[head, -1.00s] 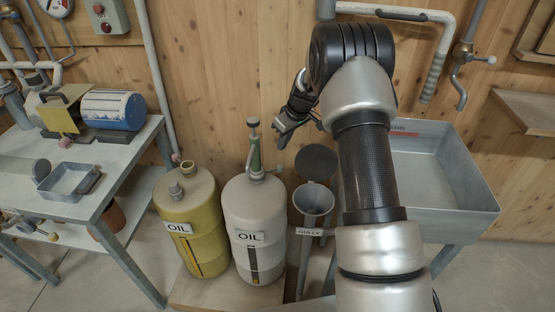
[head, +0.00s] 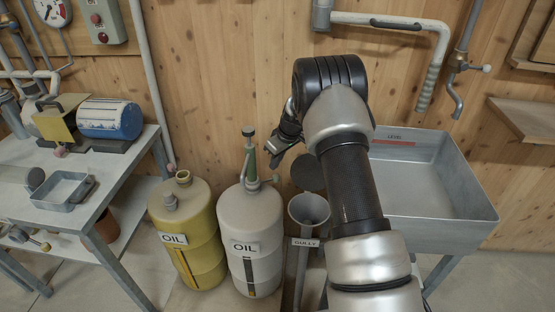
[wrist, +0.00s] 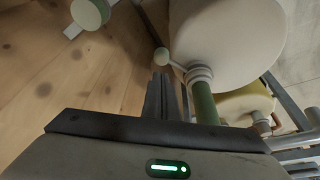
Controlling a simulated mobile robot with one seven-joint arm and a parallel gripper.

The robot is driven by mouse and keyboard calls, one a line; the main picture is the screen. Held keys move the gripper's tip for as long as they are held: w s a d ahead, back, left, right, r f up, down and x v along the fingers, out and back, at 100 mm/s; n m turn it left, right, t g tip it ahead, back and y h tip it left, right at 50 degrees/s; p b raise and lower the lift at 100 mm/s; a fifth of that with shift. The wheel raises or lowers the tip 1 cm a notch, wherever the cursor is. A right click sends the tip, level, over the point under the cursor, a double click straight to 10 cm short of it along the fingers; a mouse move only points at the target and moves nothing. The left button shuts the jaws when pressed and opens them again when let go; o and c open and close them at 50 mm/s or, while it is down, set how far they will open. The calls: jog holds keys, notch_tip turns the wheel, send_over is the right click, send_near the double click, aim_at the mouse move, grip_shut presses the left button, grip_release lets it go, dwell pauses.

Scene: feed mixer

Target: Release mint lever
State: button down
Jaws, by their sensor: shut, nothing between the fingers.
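A white oil drum (head: 252,222) carries a green pump stem (head: 249,163) with a dark top knob. In the wrist view the green stem (wrist: 205,103) stands right of my fingers, and a thin pale lever with a ball end (wrist: 162,55) lies just beyond the fingertips. A round part with a pale mint rim (wrist: 90,12) is at the top left. I cannot tell for sure which is the mint lever. My gripper (head: 273,157) is shut and empty, just right of the stem. Its fingers (wrist: 161,88) seem apart from the lever.
A yellow oil drum (head: 188,235) stands left of the white one. A gully funnel (head: 308,209) is on the right, beside a grey sink (head: 470,219). A workbench (head: 120,170) is at the left. The wooden wall is close behind my gripper.

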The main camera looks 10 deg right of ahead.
jog(key=shift+b+x, duration=0.35)
jog(key=shift+x, duration=1.85)
jog(key=shift+s+d+f+b, duration=0.15)
jog(key=shift+s+b, duration=0.15)
jog(key=shift+b, duration=0.05)
jog(key=shift+s, duration=0.2)
notch_tip(320, 180, up, 10)
jog(key=p, duration=0.2)
